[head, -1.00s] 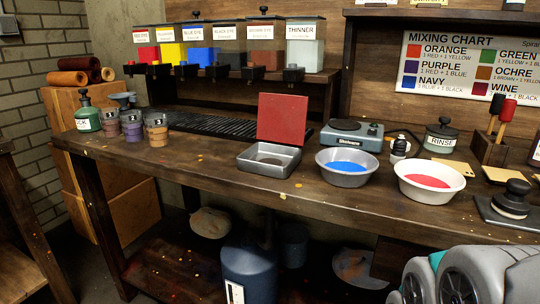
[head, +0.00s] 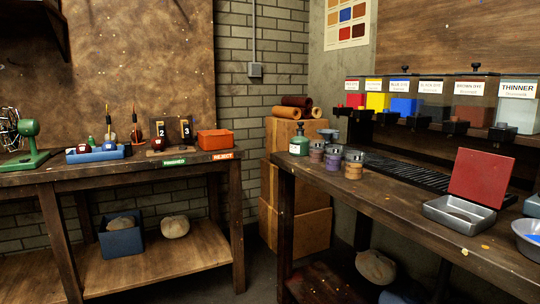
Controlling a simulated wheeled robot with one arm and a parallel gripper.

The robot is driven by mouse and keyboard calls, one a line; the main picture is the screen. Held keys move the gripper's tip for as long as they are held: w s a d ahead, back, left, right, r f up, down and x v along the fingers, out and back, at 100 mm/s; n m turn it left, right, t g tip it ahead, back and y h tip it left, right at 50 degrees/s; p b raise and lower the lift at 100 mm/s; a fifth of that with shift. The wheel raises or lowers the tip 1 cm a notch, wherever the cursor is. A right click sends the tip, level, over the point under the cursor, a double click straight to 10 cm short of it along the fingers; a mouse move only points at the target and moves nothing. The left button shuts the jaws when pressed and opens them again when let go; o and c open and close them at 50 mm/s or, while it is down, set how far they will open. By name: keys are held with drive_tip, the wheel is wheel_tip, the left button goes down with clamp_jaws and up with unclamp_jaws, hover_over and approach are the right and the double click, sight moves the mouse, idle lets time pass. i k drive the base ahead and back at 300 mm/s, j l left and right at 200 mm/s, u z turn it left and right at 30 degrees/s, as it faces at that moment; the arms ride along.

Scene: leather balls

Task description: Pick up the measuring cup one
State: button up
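My gripper is not in view.
A green labelled bottle (head: 299,141) stands left of the cups, and a black slatted rack (head: 410,172) lies to their right. An open grey tin (head: 455,212) with a red lid is farther right. A gap of floor separates the benches.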

sight(316, 147)
drive_tip(key=u, duration=0.1)
drive_tip(key=i+j+z, duration=0.2)
drive_tip(key=i+j, duration=0.2)
drive_tip(key=j, duration=0.25)
drive_tip(key=i+j+z, duration=0.1)
drive_tip(key=j, duration=0.25)
drive_tip(key=i+j, duration=0.3)
drive_tip(key=j+z, duration=0.05)
